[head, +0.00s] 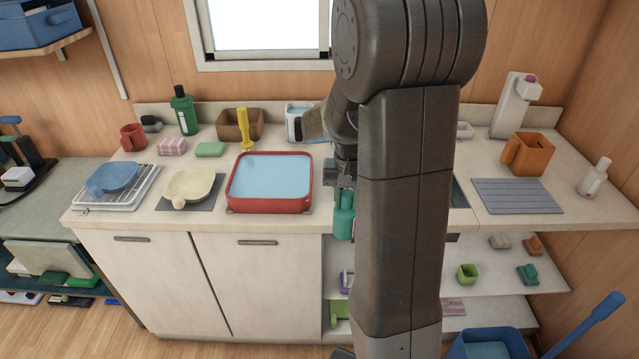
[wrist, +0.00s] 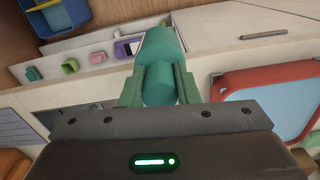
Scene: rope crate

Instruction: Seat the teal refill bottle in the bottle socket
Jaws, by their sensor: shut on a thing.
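The teal refill bottle (head: 344,218) hangs below my gripper (head: 339,178) in the head view, close to the counter's front edge. My gripper is shut on it. In the wrist view the bottle (wrist: 157,48) lies between the two green fingers, its narrower neck towards the camera and its wider body pointing away. My arm hides the counter behind it in the head view. I cannot pick out the bottle socket with certainty in either view.
A red-rimmed basin of water (head: 270,182) stands left of my gripper. A white dispenser (head: 513,105), an orange container (head: 530,153) and a grey ribbed mat (head: 516,195) are on the right counter. Open shelves (head: 500,277) with small items lie below.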

